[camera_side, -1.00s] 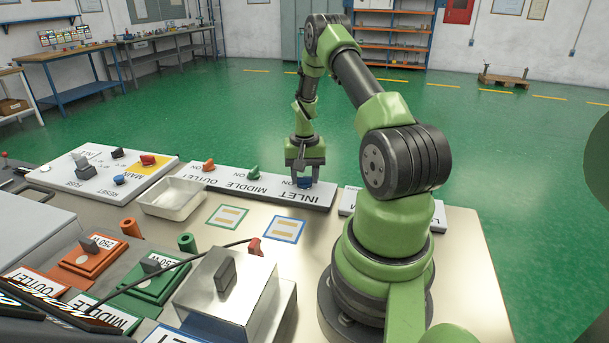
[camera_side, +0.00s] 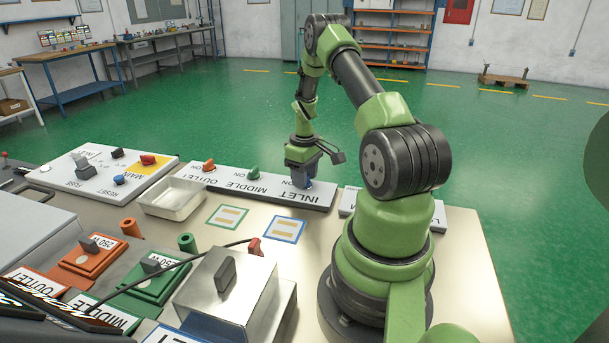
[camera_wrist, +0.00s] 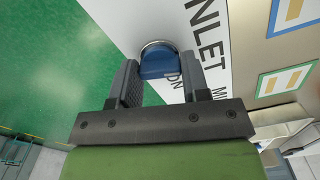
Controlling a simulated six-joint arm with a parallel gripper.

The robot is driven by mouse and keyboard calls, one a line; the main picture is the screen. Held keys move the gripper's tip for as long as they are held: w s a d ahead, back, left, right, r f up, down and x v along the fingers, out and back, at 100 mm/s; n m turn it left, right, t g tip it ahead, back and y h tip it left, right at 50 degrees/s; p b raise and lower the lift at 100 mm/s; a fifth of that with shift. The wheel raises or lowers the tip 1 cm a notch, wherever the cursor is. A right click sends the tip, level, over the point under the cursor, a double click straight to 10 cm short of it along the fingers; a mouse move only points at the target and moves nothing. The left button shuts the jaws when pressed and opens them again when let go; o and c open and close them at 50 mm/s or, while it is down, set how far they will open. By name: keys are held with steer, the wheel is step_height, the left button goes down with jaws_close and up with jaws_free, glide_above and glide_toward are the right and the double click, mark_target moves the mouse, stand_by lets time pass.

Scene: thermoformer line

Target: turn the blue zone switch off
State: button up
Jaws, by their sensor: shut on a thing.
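The blue zone switch (camera_wrist: 160,61) is a round-based knob on the white panel marked INLET, MIDDLE and OUTLET (camera_side: 240,184). My gripper (camera_wrist: 160,80) is over the INLET end of the panel with its two fingers shut on the blue knob, one on each side. In the side view my gripper (camera_side: 302,183) points down at the panel and hides most of the blue knob. The ON mark beside the knob is partly covered by a finger in the wrist view. The green knob (camera_side: 253,173) and the orange knob (camera_side: 208,165) stand on the same panel.
A white panel with a MAIN switch (camera_side: 148,160) is at the left. A metal tray (camera_side: 172,198) and two bordered cards (camera_side: 285,229) lie in front of the switch panel. A metal box (camera_side: 225,290) and coloured blocks stand nearer.

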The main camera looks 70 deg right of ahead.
steer(key=shift+n, duration=1.6)
steer(key=o, duration=0.9)
step_height(320, 180, up, 10)
steer(key=shift+r, duration=0.1)
